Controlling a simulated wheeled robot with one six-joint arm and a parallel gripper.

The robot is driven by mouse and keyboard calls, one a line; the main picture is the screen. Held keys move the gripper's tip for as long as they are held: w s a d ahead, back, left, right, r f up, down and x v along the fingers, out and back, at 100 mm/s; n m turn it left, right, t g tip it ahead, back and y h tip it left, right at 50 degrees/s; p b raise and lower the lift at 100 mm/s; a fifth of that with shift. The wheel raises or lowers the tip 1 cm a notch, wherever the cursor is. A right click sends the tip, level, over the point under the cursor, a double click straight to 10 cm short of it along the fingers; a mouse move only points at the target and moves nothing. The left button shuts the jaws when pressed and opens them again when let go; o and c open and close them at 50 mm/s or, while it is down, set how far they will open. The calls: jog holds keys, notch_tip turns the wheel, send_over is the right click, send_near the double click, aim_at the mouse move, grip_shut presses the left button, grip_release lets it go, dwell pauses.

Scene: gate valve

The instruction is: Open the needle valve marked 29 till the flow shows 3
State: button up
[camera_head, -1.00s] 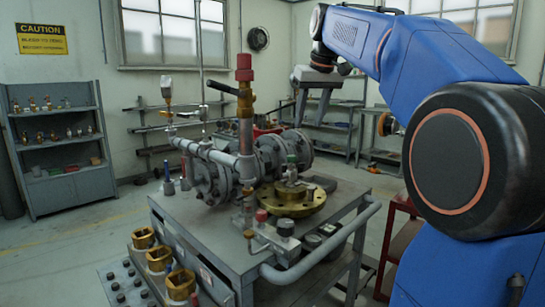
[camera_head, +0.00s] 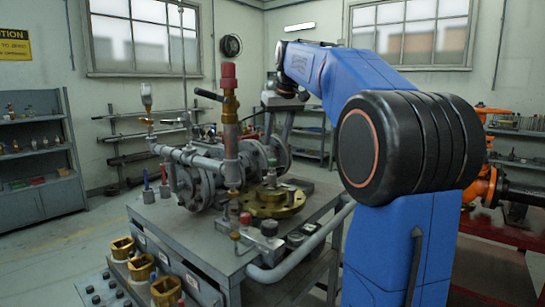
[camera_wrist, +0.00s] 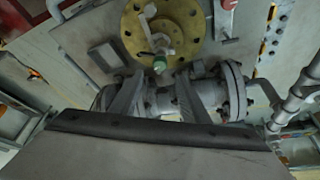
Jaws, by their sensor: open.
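A small valve with a green knob (camera_wrist: 159,64) stands on a round brass flange (camera_wrist: 190,45), just beyond the fingertips. In the head view that valve (camera_head: 271,175) is upright on the brass flange (camera_head: 290,208), partly in shadow. A smaller red-capped fitting (camera_head: 246,219) sits at the cart's front. No mark 29 is readable on any valve, and no flow reading is legible.
The grey cart (camera_head: 190,222) carries a flanged pipe body (camera_head: 190,185) and a tall red-topped pipe (camera_head: 229,110) near my gripper.

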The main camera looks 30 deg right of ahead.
aim_at(272, 160)
jog(key=x, duration=0.8)
jog(key=shift+f, duration=0.1)
jog(key=c, duration=1.1)
jog(key=shift+o, duration=0.2)
jog(key=shift+w+a+m+g+h, duration=0.15)
jog(key=shift+m+h, duration=0.4)
jog(key=shift+m, duration=0.8)
jog(key=shift+s+m+g+h, duration=0.15)
jog(key=shift+m+h, duration=0.4)
jog(key=shift+m, duration=0.8)
jog(key=shift+w, duration=0.1)
jog(key=o, duration=1.1)
jog(key=shift+c, duration=0.2)
